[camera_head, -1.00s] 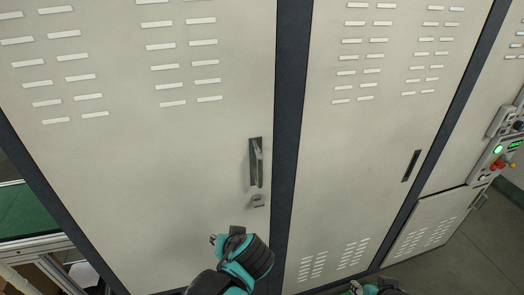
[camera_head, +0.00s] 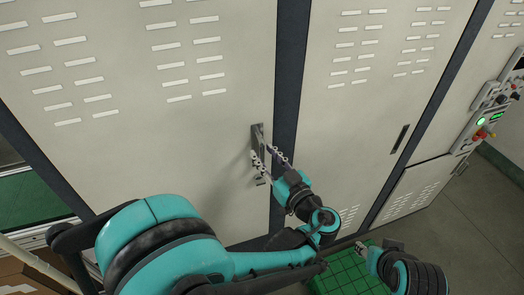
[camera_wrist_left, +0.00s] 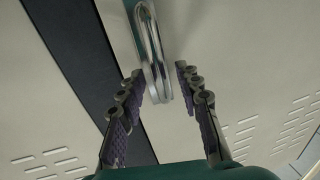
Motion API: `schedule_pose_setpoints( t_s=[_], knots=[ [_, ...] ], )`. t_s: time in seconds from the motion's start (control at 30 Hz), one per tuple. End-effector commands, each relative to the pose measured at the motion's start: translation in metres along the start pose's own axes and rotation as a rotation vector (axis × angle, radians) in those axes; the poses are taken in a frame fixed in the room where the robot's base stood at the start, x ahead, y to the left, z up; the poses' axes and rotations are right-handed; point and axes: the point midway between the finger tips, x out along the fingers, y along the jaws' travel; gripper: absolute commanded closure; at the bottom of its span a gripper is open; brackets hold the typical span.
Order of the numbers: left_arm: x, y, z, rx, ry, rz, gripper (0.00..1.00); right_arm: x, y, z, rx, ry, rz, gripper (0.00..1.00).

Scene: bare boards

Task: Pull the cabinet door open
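The pale cabinet door (camera_head: 140,150) with rows of vent slots is at the left of the head view and looks closed, flush beside the dark post. Its upright metal handle (camera_head: 257,137) is near its right edge, above a small latch. My left gripper (camera_head: 268,158) is open in front of the handle. In the left wrist view the handle (camera_wrist_left: 152,50) lies ahead, its lower end between the two spread fingers (camera_wrist_left: 157,83), with a gap on both sides.
A second pale door (camera_head: 365,100) with a dark recessed pull stands right of the dark post (camera_head: 288,90). A control panel (camera_head: 485,125) with a green light is at far right. A green gridded surface (camera_head: 345,275) lies low in front. Bare floor (camera_head: 460,220) shows at right.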

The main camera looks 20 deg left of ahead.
Motion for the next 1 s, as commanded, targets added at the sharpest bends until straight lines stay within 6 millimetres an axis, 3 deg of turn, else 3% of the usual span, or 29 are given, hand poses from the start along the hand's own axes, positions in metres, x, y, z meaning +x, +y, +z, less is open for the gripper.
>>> schedule_pose_setpoints(
  t_s=[0.2,0.47,0.6,1.0],
  knots=[
    [0.018,0.0,0.0,0.001,-0.001,-0.001,0.66,0.001,0.0,0.001,0.0,0.0,0.0,0.6],
    [0.019,0.0,0.0,0.001,-0.001,0.001,0.66,0.001,0.0,0.001,0.0,0.0,0.0,0.6],
    [0.019,0.0,0.0,0.001,-0.001,0.001,1.0,0.001,0.0,0.001,0.0,0.0,0.0,0.6],
    [0.018,0.0,0.0,0.001,-0.001,0.003,1.0,0.001,0.0,0.001,0.0,0.0,0.0,0.6]
  ],
)
